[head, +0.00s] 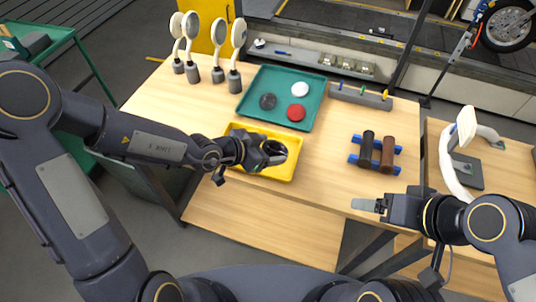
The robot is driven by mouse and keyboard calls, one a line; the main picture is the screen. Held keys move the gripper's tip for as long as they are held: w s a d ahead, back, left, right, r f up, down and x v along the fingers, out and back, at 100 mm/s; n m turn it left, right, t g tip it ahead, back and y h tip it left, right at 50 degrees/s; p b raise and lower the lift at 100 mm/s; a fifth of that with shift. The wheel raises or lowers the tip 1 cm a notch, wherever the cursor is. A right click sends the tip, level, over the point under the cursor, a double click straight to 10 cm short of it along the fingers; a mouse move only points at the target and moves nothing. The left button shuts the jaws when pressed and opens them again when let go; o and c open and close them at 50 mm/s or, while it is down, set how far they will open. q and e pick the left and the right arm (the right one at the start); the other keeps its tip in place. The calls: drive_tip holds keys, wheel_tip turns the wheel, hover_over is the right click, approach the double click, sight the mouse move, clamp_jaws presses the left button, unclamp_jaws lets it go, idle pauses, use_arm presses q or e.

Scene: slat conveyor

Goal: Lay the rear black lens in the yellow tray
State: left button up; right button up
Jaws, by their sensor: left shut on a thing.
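The yellow tray (285,174) lies on the wooden table, just in front of the green tray. My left gripper (276,152) is over the yellow tray, shut on a dark round thing that looks like a black lens (273,148); the gripper hides part of it. I cannot tell whether it touches the tray floor. Another black lens (267,101) lies in the green tray (252,109), with a white lens (299,89) and a red lens (295,112) beside it. My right gripper (367,205) is empty by the table's front edge; its finger gap cannot be made out.
Several round-headed stands (238,55) are at the back left. Dark and brown rollers (387,152) on blue bars lie to the right. A grey rack (360,95) with coloured pegs stands behind. A white lamp-like device (455,150) is on the right table. Bare wood lies between yellow tray and rollers.

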use_arm(q)
drive_tip(key=shift+w+f, duration=0.45)
drive_tip(key=shift+f, duration=1.65)
drive_tip(key=shift+f, duration=0.1)
drive_tip(key=o, duration=1.7)
drive_tip(key=shift+o, duration=0.2)
drive_tip(key=shift+w+r, duration=0.1)
drive_tip(key=shift+r, duration=0.1)
drive_tip(key=p+v, duration=0.3)
drive_tip(key=v, duration=0.9)
drive_tip(key=shift+p, duration=0.35)
